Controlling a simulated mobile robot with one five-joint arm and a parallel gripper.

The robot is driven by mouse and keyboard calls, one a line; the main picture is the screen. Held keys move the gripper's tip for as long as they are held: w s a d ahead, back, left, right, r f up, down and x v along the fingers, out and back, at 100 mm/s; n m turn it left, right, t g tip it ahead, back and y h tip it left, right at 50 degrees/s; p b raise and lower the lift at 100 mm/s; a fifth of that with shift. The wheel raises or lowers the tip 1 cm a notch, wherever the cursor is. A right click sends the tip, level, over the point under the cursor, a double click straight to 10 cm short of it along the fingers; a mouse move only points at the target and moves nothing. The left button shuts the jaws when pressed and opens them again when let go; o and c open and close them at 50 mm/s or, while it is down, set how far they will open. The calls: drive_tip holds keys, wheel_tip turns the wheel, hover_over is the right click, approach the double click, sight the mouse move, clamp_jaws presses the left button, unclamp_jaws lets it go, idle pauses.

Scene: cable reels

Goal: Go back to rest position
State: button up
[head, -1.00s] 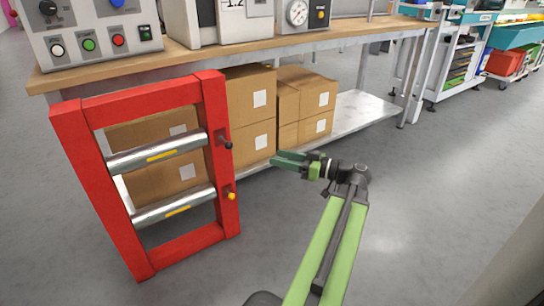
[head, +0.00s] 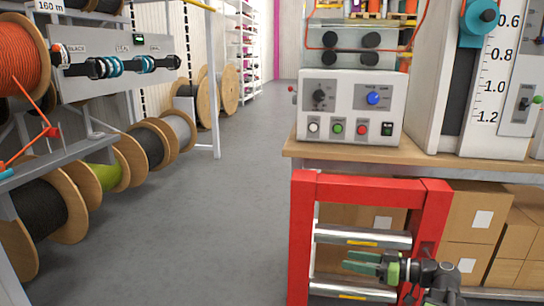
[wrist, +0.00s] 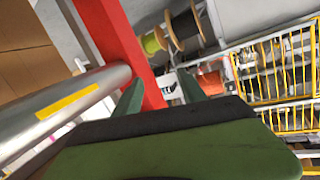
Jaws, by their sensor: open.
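My gripper (head: 348,263) is at the lower right of the head view, pointing left, in front of the red frame (head: 301,240) with metal rollers. In the wrist view its two green fingers are apart, with nothing between them at the tips (wrist: 160,88). The red frame's post (wrist: 112,40) runs past the fingers there, and a metal roller (wrist: 65,112) with a yellow label lies at the left. I cannot tell whether the gripper touches the frame.
A workbench (head: 465,168) with a control box (head: 350,108) stands at the right, cardboard boxes (head: 475,215) beneath it. Cable reels (head: 105,178) and a rack line the left. The grey floor (head: 225,220) between them is clear.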

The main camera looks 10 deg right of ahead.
drive_tip(key=w+a+f+n+g+p, duration=0.1)
drive_tip(key=a+g, duration=0.1)
drive_tip(key=a, duration=0.5)
drive_tip(key=a+f+g+h+p, duration=0.1)
drive_tip(key=a+g+p, duration=0.15)
drive_tip(key=a, duration=0.45)
drive_tip(key=w+a+f+n+g+p, duration=0.1)
drive_tip(key=a+g, duration=0.2)
drive_tip(key=a, duration=0.4)
drive_tip(key=s+a+f+m+g+h+p, duration=0.2)
drive_tip(key=s+a+f+g+h+p, duration=0.25)
drive_tip(key=a, duration=0.45)
drive_tip(key=d+f+m+t+h+b, duration=0.2)
drive_tip(key=d+f+m+h, duration=0.2)
drive_tip(key=d+m+h, duration=0.45)
wheel_tip(320, 180, up, 38)
drive_tip(key=d+y+p, duration=0.1)
drive_tip(key=y+p, duration=0.1)
drive_tip(key=p, duration=3.6)
drive_tip(key=shift+w+d+r+n, duration=0.15)
drive_tip(key=shift+w+r+n, duration=0.05)
drive_tip(key=shift+w+n, duration=0.2)
drive_tip(key=shift+d, duration=0.1)
